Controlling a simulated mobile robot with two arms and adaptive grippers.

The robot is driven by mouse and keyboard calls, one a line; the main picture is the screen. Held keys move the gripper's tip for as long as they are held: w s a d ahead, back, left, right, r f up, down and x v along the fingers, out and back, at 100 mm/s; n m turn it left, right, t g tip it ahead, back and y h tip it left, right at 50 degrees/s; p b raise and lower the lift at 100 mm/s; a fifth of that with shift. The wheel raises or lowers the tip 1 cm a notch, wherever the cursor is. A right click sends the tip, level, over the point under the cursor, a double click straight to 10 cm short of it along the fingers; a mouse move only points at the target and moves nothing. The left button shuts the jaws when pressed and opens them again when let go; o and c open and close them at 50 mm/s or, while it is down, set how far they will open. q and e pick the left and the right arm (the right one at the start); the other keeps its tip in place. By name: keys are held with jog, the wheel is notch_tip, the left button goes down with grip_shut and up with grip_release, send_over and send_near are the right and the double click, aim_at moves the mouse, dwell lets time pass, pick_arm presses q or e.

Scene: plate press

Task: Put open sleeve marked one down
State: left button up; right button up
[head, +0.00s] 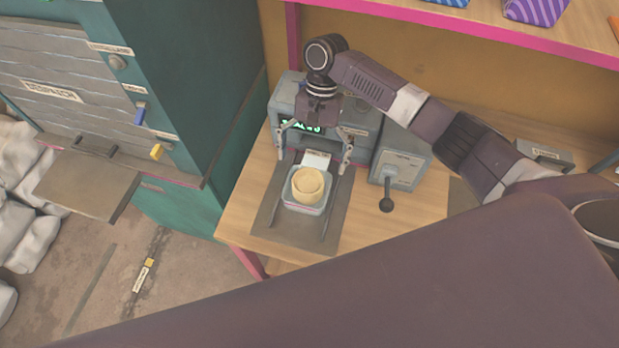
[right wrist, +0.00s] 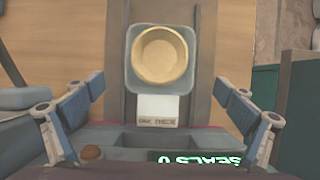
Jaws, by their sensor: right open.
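A round, cream-yellow, open-topped sleeve (head: 308,184) stands upright in a pale square carrier (head: 305,208) on a dark track plate (head: 265,217) in front of the press (head: 351,145). The right wrist view shows the sleeve (right wrist: 159,55) from above, apart from my fingers; no mark "one" can be read on it. My right gripper (head: 315,158) is open and empty, its fingers spread over the front of the press, just behind the sleeve. Its two fingers show at either side in the right wrist view (right wrist: 182,100). My left gripper is out of view.
A control box with a black-knobbed lever (head: 386,204) stands right of the track. A white label plate (head: 317,159) lies behind the carrier. A green cabinet (head: 208,105) stands left of the table. A shelf (head: 430,20) runs above. Bare wood lies beside the track.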

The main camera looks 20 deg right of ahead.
jog(key=shift+b+v, duration=0.35)
jog(key=shift+v, duration=2.05)
jog(key=shift+f, duration=0.1)
